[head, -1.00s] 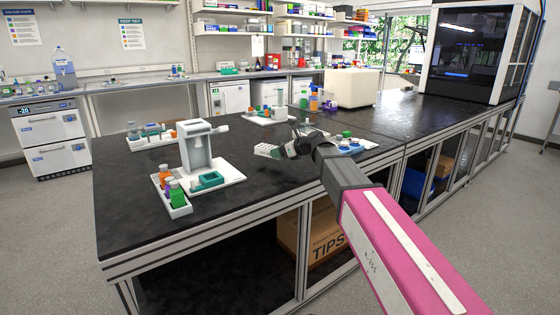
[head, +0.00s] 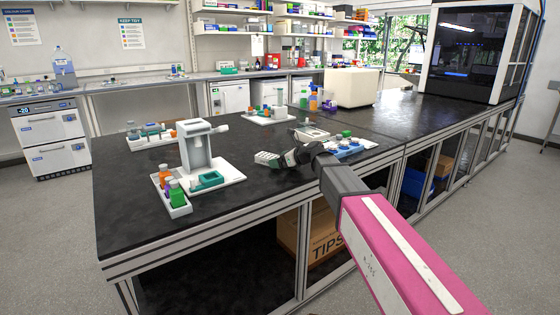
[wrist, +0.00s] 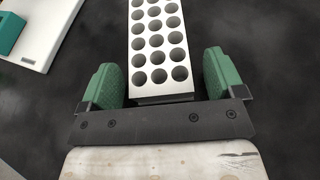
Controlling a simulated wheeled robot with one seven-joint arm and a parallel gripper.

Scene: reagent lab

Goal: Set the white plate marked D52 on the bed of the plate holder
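A white plate (head: 266,158) with rows of round holes is between the green fingers of my gripper (wrist: 165,80); it also shows in the wrist view (wrist: 158,48). It is held above the black bench and its far end runs out of the wrist view. No D52 marking is legible. A teal frame (head: 208,180), which looks like the plate holder's bed, lies on a white base (head: 230,174) to the left of my gripper. In the wrist view, part of the teal piece (wrist: 12,32) and the white base (wrist: 55,30) show at upper left.
A tall grey-white stand (head: 195,148) rises at the back of the white base. A tray of coloured bottles (head: 178,205) is at its left. A blue-lidded rack (head: 346,150) is right of my gripper. Dark bench is clear in front.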

